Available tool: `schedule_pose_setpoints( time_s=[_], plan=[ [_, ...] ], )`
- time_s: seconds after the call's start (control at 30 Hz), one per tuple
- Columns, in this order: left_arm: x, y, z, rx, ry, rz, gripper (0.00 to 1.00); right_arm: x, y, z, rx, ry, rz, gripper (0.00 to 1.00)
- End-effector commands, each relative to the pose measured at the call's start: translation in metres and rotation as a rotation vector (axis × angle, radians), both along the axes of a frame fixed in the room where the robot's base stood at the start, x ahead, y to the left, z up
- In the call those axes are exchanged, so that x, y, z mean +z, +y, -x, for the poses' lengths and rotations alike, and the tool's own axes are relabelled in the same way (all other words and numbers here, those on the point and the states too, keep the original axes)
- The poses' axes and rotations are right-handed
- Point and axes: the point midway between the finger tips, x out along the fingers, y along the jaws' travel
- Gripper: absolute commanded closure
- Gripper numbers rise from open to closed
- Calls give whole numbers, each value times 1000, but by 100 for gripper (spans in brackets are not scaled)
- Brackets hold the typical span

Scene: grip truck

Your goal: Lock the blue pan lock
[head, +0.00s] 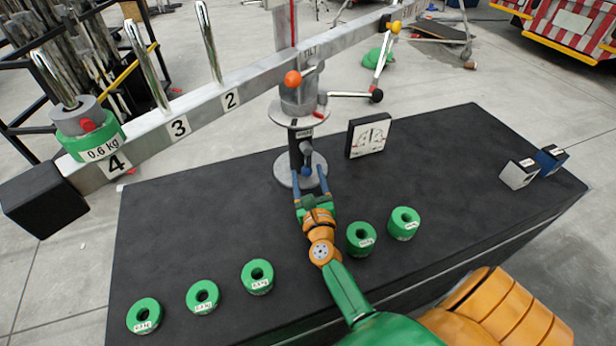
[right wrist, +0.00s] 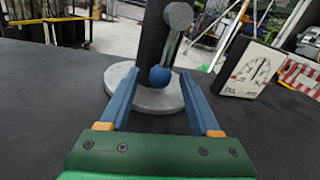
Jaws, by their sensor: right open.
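The blue pan lock is a lever with a blue ball knob (head: 306,144) on the dark post of the balance stand. In the right wrist view the knob (right wrist: 160,77) hangs at the end of a grey lever, low in front of the post. My right gripper (head: 308,171) is open, with its two blue fingers pointing at the post. In the right wrist view the knob shows between the fingertips, and the fingers do not appear to touch it. The exact depth between tips and knob is hard to tell. My left gripper is not in view.
The stand's round grey base (right wrist: 150,99) sits on the black table (head: 230,230). Several green weights (head: 257,277) lie along the front. The long balance beam (head: 206,107) with a green 0.6 kg weight (head: 92,140) crosses above.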

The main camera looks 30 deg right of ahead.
Motion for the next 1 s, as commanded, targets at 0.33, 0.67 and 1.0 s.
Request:
schedule_pose_setpoints(
  time_s=[0.33, 0.67, 1.0],
  plan=[
    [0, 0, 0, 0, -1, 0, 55, 0, 0, 0, 0, 0, 0, 100],
    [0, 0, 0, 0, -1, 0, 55, 0, 0, 0, 1, 0, 0, 100],
    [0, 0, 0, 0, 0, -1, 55, 0, 0, 0, 1, 0, 0, 100]
  ],
)
